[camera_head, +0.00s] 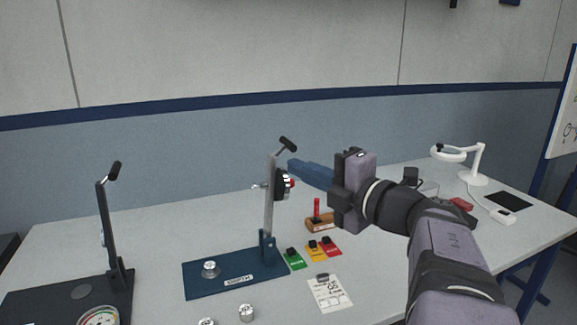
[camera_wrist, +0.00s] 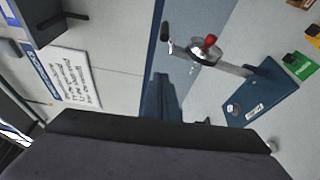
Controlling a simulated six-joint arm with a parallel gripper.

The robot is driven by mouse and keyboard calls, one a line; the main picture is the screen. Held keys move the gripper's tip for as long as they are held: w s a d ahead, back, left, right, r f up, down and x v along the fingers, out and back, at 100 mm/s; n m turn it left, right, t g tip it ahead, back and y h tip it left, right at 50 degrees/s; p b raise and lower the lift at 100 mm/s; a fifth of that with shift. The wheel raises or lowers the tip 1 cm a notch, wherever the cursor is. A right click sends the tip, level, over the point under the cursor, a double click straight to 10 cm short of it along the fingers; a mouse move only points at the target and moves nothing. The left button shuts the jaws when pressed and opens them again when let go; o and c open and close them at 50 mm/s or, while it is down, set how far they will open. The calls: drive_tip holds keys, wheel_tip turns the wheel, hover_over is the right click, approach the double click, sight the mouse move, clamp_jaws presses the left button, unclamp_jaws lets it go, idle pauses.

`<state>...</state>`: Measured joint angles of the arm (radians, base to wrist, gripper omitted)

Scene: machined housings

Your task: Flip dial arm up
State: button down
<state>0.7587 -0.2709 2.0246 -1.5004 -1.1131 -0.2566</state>
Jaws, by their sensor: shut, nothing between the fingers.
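The dial arm (camera_head: 269,213) is a grey lever hinged on a blue base plate (camera_head: 203,285). It stands upright, with a black handle (camera_head: 288,144) at its top and a round dial with a red part (camera_head: 284,184) on its side. In the wrist view the arm (camera_wrist: 232,67) runs from its hinge on the blue base (camera_wrist: 264,93) to the black handle (camera_wrist: 165,31). My gripper (camera_head: 292,166) is shut and empty, its blue fingers pointing left. In the head view its tips appear beside the upper arm; whether they touch it is unclear.
A second upright lever (camera_head: 104,225) on a dark base stands at the left, with a gauge (camera_head: 98,317) in front. A white lamp (camera_head: 472,165) stands far right.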

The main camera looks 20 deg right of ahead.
drive_tip(key=shift+v, duration=0.95)
